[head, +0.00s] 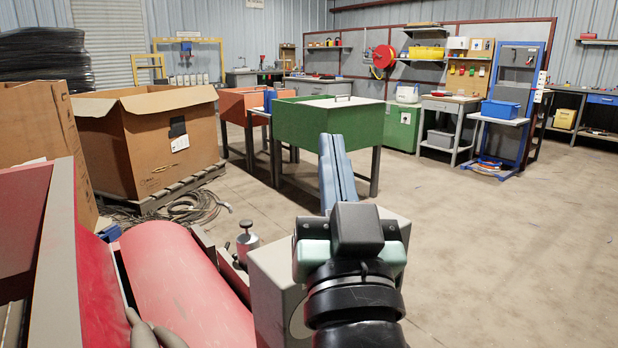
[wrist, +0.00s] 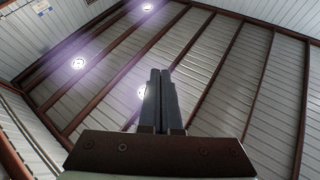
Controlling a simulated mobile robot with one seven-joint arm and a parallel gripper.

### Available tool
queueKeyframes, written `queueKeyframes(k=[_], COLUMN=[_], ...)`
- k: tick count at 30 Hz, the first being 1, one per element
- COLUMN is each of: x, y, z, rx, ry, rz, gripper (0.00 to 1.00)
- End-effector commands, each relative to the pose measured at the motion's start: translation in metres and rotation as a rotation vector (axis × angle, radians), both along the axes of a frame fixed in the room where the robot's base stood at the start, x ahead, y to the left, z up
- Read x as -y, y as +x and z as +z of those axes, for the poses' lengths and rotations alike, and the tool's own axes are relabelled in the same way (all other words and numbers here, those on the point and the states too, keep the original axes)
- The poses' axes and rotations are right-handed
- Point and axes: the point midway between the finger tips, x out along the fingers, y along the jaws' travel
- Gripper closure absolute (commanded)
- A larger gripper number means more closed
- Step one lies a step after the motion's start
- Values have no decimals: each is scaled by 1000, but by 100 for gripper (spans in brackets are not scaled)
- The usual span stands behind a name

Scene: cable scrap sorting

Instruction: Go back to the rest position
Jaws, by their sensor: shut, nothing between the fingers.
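My gripper (head: 334,150) shows in the head view at the middle, with its blue-grey fingers pointing up and away from me. The fingers are closed together and empty. In the wrist view my gripper (wrist: 160,74) points up at the ceiling, with its two dark fingers side by side and nothing between them. My dark wrist and arm hide part of the floor and machine below.
A red-topped machine (head: 180,285) stands close at the left. A green bin table (head: 310,122) and an orange one (head: 240,102) stand ahead. A large cardboard box (head: 165,145) sits on a pallet at the left. The floor (head: 520,240) at the right is clear.

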Motion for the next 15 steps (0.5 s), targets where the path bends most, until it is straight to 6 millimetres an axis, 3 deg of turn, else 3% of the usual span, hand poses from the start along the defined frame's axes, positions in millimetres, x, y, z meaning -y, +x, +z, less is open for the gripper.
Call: queueKeyframes(k=[1,6,7,9,15], x=[-10,-26,-26,-24,-24], y=[-23,-111,-121,-111,-110], z=[38,128,144,173,234], rx=[82,320,342,317,315], ry=[-32,-86,-86,-87,-87], rz=[-20,-124,-138,-135,-134], gripper=[100,100,100,100,100])
